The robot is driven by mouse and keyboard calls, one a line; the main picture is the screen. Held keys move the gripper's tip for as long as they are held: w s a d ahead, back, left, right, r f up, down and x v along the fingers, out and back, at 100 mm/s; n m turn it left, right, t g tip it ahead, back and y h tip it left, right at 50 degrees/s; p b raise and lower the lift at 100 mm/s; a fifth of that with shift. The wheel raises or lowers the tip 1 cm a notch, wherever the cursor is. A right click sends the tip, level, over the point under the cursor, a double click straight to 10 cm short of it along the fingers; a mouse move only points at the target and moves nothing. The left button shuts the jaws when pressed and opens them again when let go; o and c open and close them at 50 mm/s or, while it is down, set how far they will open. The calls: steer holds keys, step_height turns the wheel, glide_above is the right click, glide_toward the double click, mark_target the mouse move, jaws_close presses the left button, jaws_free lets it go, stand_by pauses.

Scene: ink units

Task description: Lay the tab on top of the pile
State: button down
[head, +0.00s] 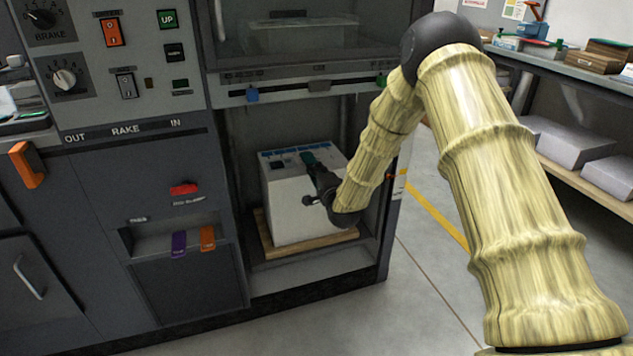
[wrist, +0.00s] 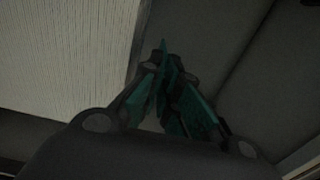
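The pile (head: 296,205) is a tall white stack on a wooden board in the lower bay of the grey machine. Its top has a blue strip and dark patches. A purple tab (head: 179,244) and an orange tab (head: 207,238) hang at the front of a small recess to the left. I cannot tell which tab is meant. My gripper (head: 308,160) is at the top of the pile, toward its right side. In the wrist view its teal-padded fingers (wrist: 163,62) meet at the tips, beside the pale pile (wrist: 65,55). No held tab can be made out; that view is dark.
The bay's frame (head: 372,230) stands close on the right of my arm, and a ledge (head: 310,88) crosses above. A red piece (head: 183,188) sits above the recess. Shelving with paper stacks (head: 570,145) stands at the right. The floor between is open.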

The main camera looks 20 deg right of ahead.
steer(key=shift+f+b, duration=0.45)
steer(key=shift+f, duration=1.2)
steer(key=shift+f, duration=0.15)
steer(key=c, duration=1.6)
jaws_free()
steer(key=shift+c, duration=0.2)
